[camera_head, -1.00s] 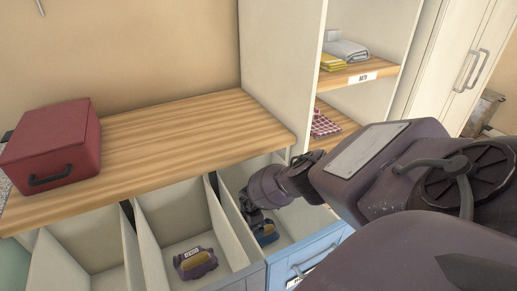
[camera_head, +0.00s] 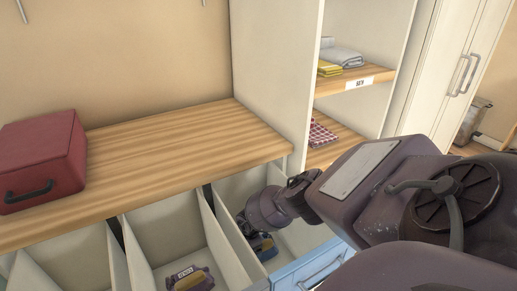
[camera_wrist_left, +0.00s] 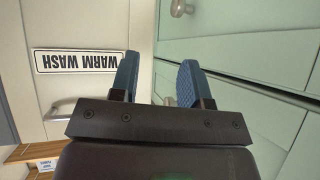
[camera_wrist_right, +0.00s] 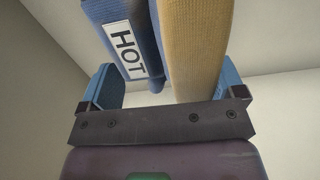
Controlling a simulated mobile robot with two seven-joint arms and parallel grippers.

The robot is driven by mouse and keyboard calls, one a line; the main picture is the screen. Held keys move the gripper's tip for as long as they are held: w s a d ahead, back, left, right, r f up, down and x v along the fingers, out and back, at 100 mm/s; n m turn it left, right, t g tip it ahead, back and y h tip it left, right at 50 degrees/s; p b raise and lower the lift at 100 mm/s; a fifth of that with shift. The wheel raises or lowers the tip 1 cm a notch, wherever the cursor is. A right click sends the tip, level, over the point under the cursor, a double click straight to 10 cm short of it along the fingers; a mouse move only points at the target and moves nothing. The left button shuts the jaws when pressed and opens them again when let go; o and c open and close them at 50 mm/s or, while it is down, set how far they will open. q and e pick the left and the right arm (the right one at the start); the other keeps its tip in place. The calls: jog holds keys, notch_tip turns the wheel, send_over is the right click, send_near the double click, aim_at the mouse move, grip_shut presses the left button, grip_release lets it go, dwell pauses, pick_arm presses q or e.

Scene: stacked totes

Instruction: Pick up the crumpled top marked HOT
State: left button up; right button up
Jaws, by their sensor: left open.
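The crumpled top marked HOT, blue with a tan-yellow part, shows large in the right wrist view (camera_wrist_right: 128,50), its white label legible. In the head view it lies low in the right open bin, partly hidden by my right gripper (camera_head: 268,250). My right gripper (camera_wrist_right: 167,85) is open, one blue finger on each side of the cloth; I cannot tell whether they touch it. In the head view its arm reaches down into that bin. My left gripper (camera_wrist_left: 157,80) is open and empty in the left wrist view, in front of a panel labelled WARM WASH (camera_wrist_left: 80,61).
A purple top with a label (camera_head: 190,280) lies in the middle bin. Thin bin walls (camera_head: 222,240) stand close to my right gripper. The wooden counter (camera_head: 180,150) above is mostly clear, with a red case (camera_head: 45,155) at left. Shelves with folded cloth (camera_head: 340,58) stand at right.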

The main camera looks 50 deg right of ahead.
jog(key=c, duration=0.5)
jog(key=shift+s, duration=0.1)
jog(key=shift+c, duration=0.2)
